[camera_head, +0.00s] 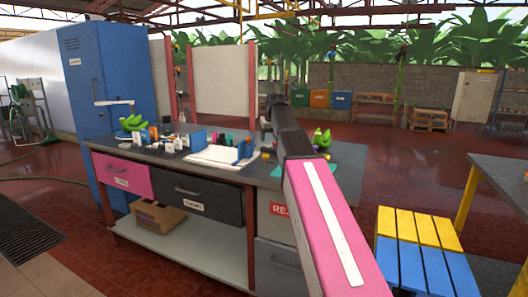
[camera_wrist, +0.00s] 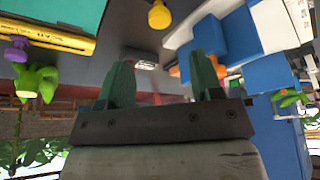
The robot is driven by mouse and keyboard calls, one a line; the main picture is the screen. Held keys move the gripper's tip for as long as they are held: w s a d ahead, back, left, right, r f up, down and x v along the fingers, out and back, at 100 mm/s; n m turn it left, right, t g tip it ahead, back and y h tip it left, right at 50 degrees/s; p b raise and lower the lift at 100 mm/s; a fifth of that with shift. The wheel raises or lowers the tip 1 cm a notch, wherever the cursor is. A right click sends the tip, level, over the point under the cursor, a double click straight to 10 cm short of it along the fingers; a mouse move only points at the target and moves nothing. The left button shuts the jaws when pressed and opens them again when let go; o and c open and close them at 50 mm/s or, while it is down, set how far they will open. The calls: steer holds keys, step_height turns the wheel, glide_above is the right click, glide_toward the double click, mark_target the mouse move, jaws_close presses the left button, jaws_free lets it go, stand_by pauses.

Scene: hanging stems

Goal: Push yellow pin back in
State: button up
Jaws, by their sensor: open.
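A yellow pin (camera_wrist: 160,15) with a rounded head shows at the top middle of the wrist view, against the grey bench top. In the head view a small yellow object (camera_head: 266,156), probably the same pin, is on the bench beside my arm. How deep the pin sits cannot be told. My gripper (camera_wrist: 160,62) has two green fingers spread wide apart, with nothing between them. The pin lies beyond the fingertips, apart from them. In the head view my pink arm reaches over the bench, and the fingers cannot be made out.
The grey bench (camera_head: 215,168) holds a white tray (camera_head: 212,157), blue blocks and several small items left of my arm. A blue-and-yellow slatted stool (camera_head: 420,240) stands at the right front.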

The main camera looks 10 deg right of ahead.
mark_target(266, 155)
steer(key=x, duration=1)
steer(key=shift+w+f, duration=0.3)
steer(key=shift+f, duration=0.05)
